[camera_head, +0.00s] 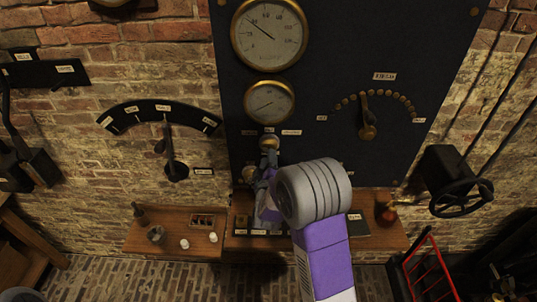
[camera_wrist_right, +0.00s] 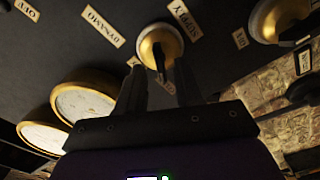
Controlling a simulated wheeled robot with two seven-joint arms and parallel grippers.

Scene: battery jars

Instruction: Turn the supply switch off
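The supply switch is a round brass knob with a dark lever (camera_wrist_right: 158,47), beside a SUPPLY label (camera_wrist_right: 185,19) in the right wrist view. In the head view a brass knob (camera_head: 269,142) shows below the small gauge, just past my right gripper (camera_head: 267,158). In the wrist view my right gripper (camera_wrist_right: 160,75) has its two dark fingers apart, one on each side of the lever. I cannot tell whether they touch it. My left gripper is not in view.
A DYNAMO label (camera_wrist_right: 103,26) and a second brass knob (camera_wrist_right: 282,16) are close by. Two brass gauges (camera_head: 269,34) sit above on the dark panel (camera_head: 340,60). A wooden shelf (camera_head: 135,238) with small items runs below; a handwheel (camera_head: 461,198) is at right.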

